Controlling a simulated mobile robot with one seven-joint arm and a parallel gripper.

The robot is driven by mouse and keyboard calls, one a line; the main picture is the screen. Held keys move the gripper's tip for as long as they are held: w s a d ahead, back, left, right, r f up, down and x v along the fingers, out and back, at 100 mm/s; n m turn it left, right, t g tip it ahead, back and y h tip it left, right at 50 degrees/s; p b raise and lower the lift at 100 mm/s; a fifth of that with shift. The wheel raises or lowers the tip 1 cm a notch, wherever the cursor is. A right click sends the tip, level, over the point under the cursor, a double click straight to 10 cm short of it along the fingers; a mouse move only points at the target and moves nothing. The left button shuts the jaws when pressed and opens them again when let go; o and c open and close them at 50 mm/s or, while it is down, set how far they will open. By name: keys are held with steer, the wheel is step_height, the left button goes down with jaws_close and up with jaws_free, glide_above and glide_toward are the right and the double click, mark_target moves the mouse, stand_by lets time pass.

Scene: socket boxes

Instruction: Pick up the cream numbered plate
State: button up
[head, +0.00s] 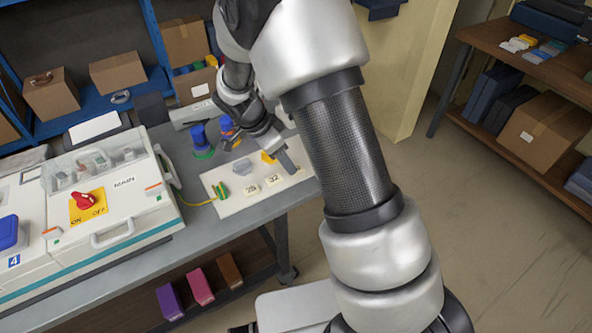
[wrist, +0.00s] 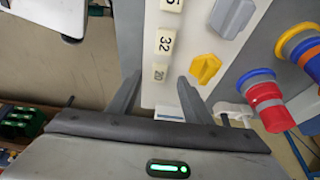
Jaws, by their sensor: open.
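Several cream numbered plates lie in a row on the white board (head: 230,205). In the head view I see one plate (head: 250,189) and a plate marked 32 (head: 273,180). In the wrist view the 32 plate (wrist: 165,42) is in the middle, a cut-off plate (wrist: 172,5) is at the top edge, and another plate, seemingly marked 20 (wrist: 160,72), is nearest my gripper. My gripper (wrist: 160,88) is open, its fingers either side of the near plate's line, with nothing held. In the head view my gripper (head: 285,160) hides part of the board.
A yellow knob (wrist: 205,68) and a grey knob (wrist: 230,15) stand beside the plates. Red-and-blue (wrist: 265,95) and orange-and-blue (wrist: 300,45) connectors stand right of them. A box with a red switch (head: 88,200) is left on the bench. A green connector (head: 221,190) sits at the board's left.

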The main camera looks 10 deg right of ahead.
steer(key=x, duration=0.2)
steer(key=d+x, duration=0.1)
steer(key=x, duration=0.2)
steer(key=shift+w+r, duration=0.15)
steer(key=shift+r, duration=0.05)
jaws_close()
